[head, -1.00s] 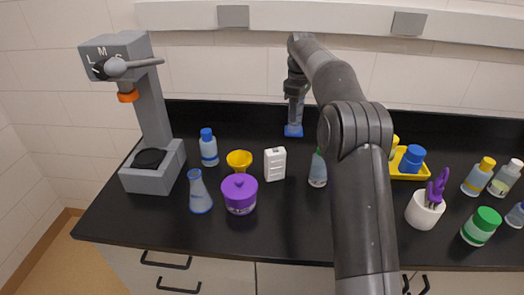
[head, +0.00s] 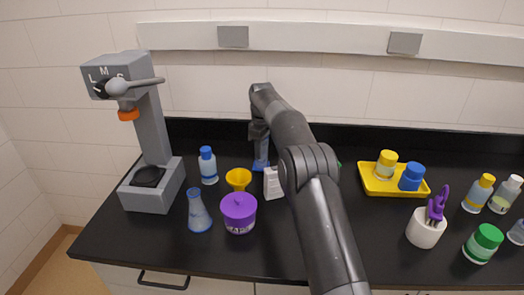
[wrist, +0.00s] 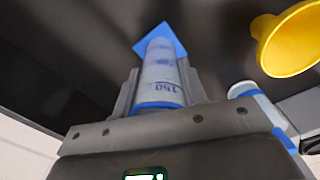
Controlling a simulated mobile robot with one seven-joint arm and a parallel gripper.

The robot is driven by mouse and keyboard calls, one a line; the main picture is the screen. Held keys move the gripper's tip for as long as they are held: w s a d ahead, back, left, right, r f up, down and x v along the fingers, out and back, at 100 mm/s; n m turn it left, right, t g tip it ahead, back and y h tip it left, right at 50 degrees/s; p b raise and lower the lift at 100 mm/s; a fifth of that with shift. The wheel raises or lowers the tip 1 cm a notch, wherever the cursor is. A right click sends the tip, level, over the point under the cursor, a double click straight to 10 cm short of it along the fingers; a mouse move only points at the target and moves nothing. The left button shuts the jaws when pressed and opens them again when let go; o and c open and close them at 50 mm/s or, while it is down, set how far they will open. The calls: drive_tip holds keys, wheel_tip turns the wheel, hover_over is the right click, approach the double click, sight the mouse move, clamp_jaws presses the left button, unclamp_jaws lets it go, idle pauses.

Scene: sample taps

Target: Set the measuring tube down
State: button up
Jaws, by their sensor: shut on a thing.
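The measuring tube (wrist: 160,72) is clear with blue markings and a flat blue foot. My gripper (wrist: 160,90) is shut on it, with one finger on each side of the tube. In the head view the tube (head: 261,152) hangs upright below my gripper (head: 259,133), behind the white box. Its blue foot is over or on the black counter (head: 330,235); I cannot tell whether it touches. My gripper and wrist hide the tube's upper part.
A yellow funnel (head: 238,179), a blue-capped bottle (head: 208,166) and a white box (head: 272,183) stand close by. A purple-lidded jar (head: 238,213) and a flask (head: 198,212) are in front. A yellow tray (head: 385,190) is to the right.

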drive_tip(key=shift+f, duration=0.45)
drive_tip(key=shift+f, duration=0.1)
drive_tip(key=o, duration=1)
drive_tip(key=shift+c, duration=0.2)
